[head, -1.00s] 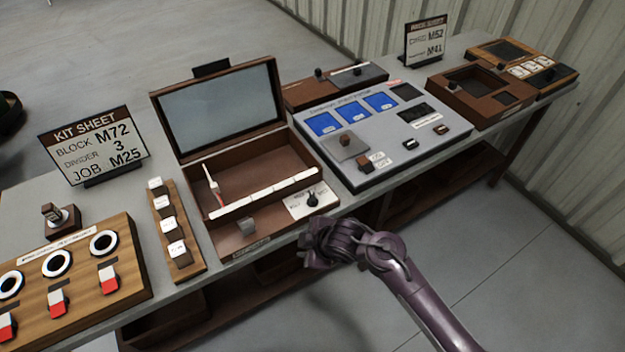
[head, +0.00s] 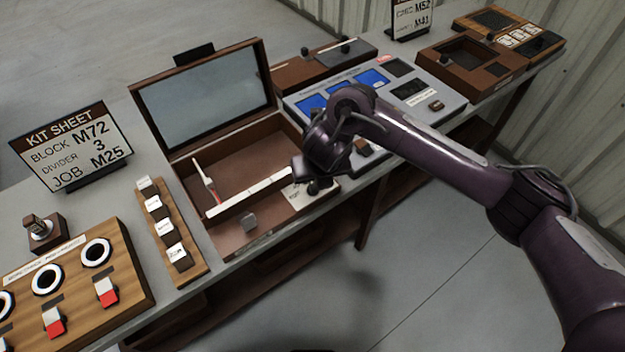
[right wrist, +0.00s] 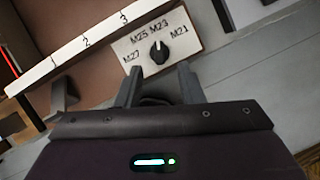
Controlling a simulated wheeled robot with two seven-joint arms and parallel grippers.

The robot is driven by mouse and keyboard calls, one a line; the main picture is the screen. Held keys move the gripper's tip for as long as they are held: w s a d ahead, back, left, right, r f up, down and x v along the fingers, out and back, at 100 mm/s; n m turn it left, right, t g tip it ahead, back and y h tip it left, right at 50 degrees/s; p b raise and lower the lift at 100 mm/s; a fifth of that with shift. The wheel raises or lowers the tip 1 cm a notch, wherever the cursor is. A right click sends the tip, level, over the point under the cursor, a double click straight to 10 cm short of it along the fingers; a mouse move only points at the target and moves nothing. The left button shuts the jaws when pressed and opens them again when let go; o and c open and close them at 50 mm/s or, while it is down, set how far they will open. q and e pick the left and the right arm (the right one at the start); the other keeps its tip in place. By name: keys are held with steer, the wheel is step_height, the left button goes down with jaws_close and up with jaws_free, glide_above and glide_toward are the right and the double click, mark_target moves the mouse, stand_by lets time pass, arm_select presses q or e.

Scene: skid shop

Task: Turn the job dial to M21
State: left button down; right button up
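The job dial (right wrist: 159,54) is a black knob on a white plate (right wrist: 188,33) marked M27, M25, M23 and M21. In the right wrist view its light mark points up, close to M23; the exact setting is hard to read. My right gripper (right wrist: 160,76) is open and empty, its two fingers just short of the knob, one toward each side. In the head view the right gripper (head: 304,172) hangs over the box's front right corner and partly covers the dial (head: 320,187). My left gripper is not in view.
The dial sits on an open-lidded wooden box (head: 228,238) with numbered divider strip (right wrist: 90,46). A blue-screened panel (head: 440,113) stands behind my arm. A kit sheet (head: 72,147) reads BLOCK M72, DIVIDER 3, JOB M25.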

mark_target(312, 184)
steer(key=x, duration=0.7)
steer(key=shift+a, duration=0.1)
steer(key=shift+r, duration=0.1)
jaws_close()
